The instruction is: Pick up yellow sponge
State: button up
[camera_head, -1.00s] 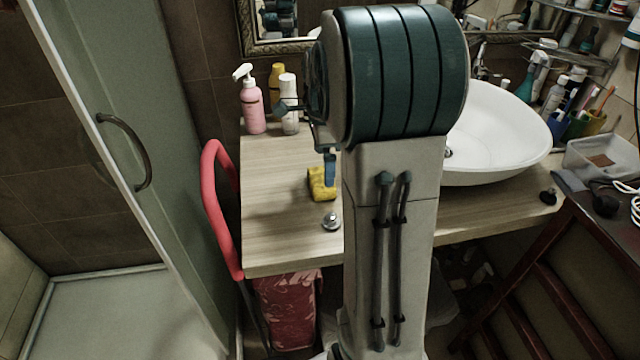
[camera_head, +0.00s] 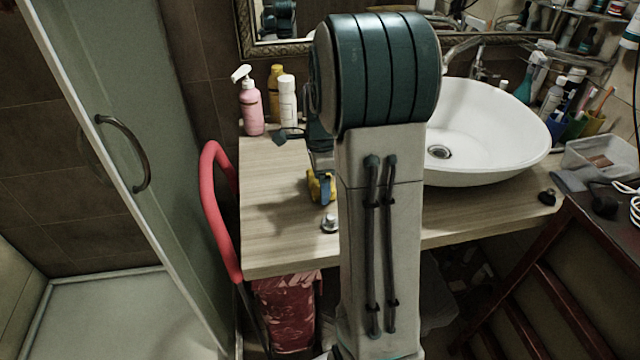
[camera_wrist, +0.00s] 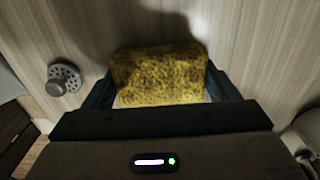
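The yellow sponge (camera_wrist: 160,72) lies on the wooden countertop in the wrist view, between the two spread fingers of my gripper (camera_wrist: 160,90). Its surface is dark-speckled. One finger is on each side of it, with the left one very near its edge; I cannot tell whether either touches. In the head view the sponge (camera_head: 313,187) shows only in part, behind my gripper (camera_head: 322,188) and arm.
A metal drain plug (camera_head: 329,222) stands on the counter (camera_head: 270,240) near the sponge. A pink pump bottle (camera_head: 251,108) and a white bottle (camera_head: 287,102) stand at the back left. A white basin (camera_head: 490,130) is to the right. A red rail (camera_head: 212,205) runs along the counter's left side.

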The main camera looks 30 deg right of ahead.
jog(key=shift+c, duration=0.4)
notch_tip(320, 180, up, 10)
jog(key=shift+p, duration=0.3)
jog(key=o, duration=0.5)
jog(key=c, duration=0.4)
jog(key=shift+o, duration=0.2)
